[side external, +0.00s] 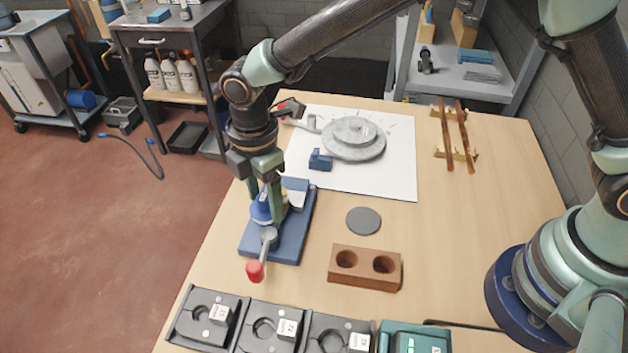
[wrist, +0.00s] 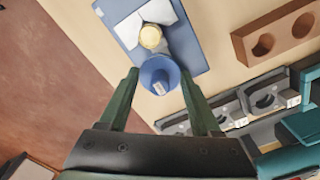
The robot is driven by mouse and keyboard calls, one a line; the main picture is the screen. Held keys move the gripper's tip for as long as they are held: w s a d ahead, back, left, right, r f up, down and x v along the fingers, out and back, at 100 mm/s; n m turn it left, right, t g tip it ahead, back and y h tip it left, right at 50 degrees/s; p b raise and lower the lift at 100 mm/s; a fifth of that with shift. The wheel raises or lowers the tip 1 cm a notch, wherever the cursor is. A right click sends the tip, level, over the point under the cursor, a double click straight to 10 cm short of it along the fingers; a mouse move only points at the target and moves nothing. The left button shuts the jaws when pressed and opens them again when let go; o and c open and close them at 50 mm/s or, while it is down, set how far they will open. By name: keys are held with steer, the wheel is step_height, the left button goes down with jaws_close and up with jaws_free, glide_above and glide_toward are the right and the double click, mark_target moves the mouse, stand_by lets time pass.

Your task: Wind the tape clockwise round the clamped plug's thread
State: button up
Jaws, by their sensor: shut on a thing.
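My gripper (side external: 264,203) points down over a blue clamp base (side external: 291,246) on the bench. In the wrist view its two fingers (wrist: 160,80) are shut on a blue tape roll (wrist: 158,76). The roll also shows between the fingers in the side view (side external: 261,211). The brass plug (wrist: 151,37) sits between the white clamp jaws (wrist: 165,14), close beside the roll. I cannot tell whether roll and plug touch. No tape on the thread can be made out. The clamp's lever ends in a red knob (side external: 255,271).
A brown block with two holes (side external: 366,268) and a grey disc (side external: 363,221) lie right of the clamp. Black trays (side external: 208,318) line the front edge. A white sheet (side external: 397,180) behind bears a round grey part (side external: 353,139) and a small blue block (side external: 320,160).

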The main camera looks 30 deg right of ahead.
steer(key=shift+w+a, duration=0.2)
steer(key=shift+w, duration=1.35)
steer(key=shift+w+d, duration=0.15)
steer(key=shift+w, duration=0.5)
steer(key=shift+w+d, duration=0.55)
steer(key=shift+w, duration=0.2)
steer(key=shift+w+d, duration=0.5)
steer(key=shift+d, duration=0.35)
steer(key=shift+w+d, duration=0.15)
steer(key=shift+d, duration=0.65)
steer(key=shift+s+d, duration=0.25)
steer(key=shift+d, duration=0.85)
steer(key=shift+s+d, duration=0.6)
steer(key=shift+d, duration=0.1)
steer(key=shift+s+d, duration=0.4)
steer(key=shift+s, duration=0.3)
steer(key=shift+s+d, duration=0.2)
steer(key=shift+s, duration=0.8)
